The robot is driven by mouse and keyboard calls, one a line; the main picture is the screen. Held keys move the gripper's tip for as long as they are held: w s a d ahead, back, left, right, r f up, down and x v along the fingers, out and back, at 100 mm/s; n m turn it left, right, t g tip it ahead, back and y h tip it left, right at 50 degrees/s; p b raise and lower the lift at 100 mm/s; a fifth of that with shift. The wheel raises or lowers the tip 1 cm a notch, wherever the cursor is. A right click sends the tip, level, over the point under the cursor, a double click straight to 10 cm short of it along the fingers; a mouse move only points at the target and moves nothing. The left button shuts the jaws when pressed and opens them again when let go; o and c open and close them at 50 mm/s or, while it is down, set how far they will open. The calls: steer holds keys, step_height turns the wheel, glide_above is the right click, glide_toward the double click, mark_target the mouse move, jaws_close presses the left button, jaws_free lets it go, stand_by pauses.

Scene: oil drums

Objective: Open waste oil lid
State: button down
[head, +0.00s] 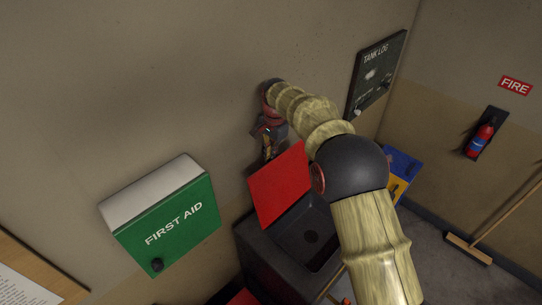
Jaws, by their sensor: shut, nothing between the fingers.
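A red lid (280,184) stands tilted up at the back of a dark grey tank (262,262). In front of the lid a black recess (309,226) with a round dark hole lies uncovered. I cannot read a label on the lid. My gripper (268,152) is behind the lid's upper left edge, near the wall, pointing down. It is shut and empty. Its tips are close to the lid, but I cannot tell whether they touch it. My arm hides the right part of the tank.
A green first aid box (170,218) hangs on the wall at left. A tank log board (375,75) is on the wall above right. A blue and yellow object (402,165) is partly behind my arm. A fire extinguisher (481,138) and a broom (468,249) are at right.

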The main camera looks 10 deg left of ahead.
steer(key=c, duration=2.4)
jaws_free()
steer(key=f, duration=0.1)
steer(key=s+d+f, duration=0.1)
steer(key=shift+d+f, duration=0.1)
steer(key=shift+f, duration=0.3)
steer(key=o, duration=0.5)
steer(key=shift+w, duration=0.3)
step_height(320, 180, up, 12)
steer(key=shift+d+r, duration=0.15)
